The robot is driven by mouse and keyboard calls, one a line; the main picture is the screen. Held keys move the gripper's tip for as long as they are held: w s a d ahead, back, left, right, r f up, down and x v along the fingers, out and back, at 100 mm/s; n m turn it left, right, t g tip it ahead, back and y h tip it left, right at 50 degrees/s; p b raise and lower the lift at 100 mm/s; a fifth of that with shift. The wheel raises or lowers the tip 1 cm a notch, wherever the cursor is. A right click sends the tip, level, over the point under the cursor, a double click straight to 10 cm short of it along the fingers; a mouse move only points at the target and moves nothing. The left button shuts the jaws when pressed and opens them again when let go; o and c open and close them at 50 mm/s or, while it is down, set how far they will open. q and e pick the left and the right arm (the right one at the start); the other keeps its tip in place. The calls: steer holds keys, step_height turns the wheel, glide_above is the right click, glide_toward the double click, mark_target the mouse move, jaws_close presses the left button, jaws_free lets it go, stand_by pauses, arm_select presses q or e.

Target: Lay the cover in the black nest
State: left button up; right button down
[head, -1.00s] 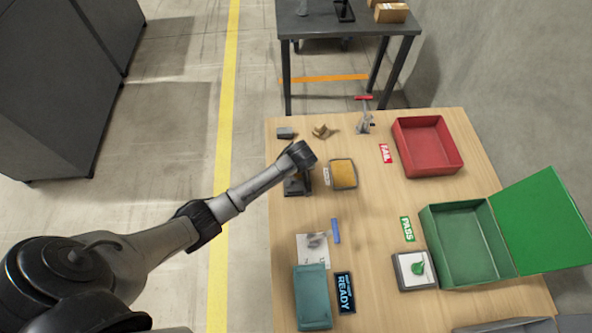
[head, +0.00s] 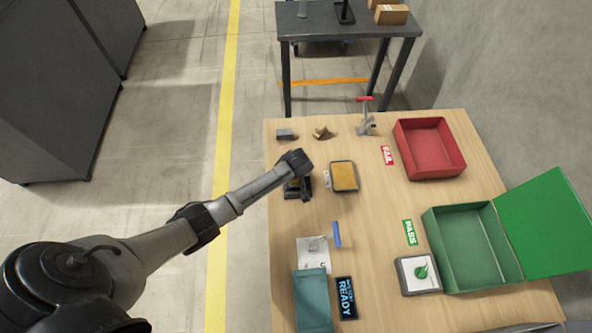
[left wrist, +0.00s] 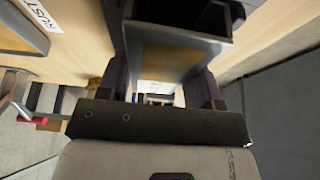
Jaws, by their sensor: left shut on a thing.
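My left gripper (head: 297,187) points down near the table's left edge, and its arm partly covers it in the head view. In the left wrist view its two dark fingers (left wrist: 163,85) are closed on a grey piece with a flat face (left wrist: 165,55), which I take for the cover. A black-sided, box-like form (left wrist: 180,14) lies just beyond it. My right gripper is not in view.
A yellow-filled tray (head: 343,177) stands close right of my gripper. Behind are a grey block (head: 286,134), a tan piece (head: 321,133) and a red-handled clamp (head: 366,120).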

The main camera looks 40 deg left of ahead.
arm_select(q)
steer(key=shift+f, duration=0.15)
steer(key=o, duration=1.1)
steer(key=p+v, duration=0.5)
steer(key=v, duration=0.6)
steer(key=s+d+r+m+h, duration=0.1)
steer(key=s+d+r+m, duration=0.1)
steer(key=s, duration=0.7)
steer(key=s+d+r+m+h, duration=0.1)
steer(key=s+d+m, duration=0.3)
steer(key=s, duration=0.6)
steer(key=s+d+r+m+h, duration=0.1)
steer(key=s+m, duration=0.4)
steer(key=s, duration=0.5)
steer(key=shift+s+d+r+h, duration=0.2)
steer(key=shift+d+r+h, duration=0.1)
steer(key=shift+d+r, duration=0.75)
steer(key=shift+a+r, duration=0.15)
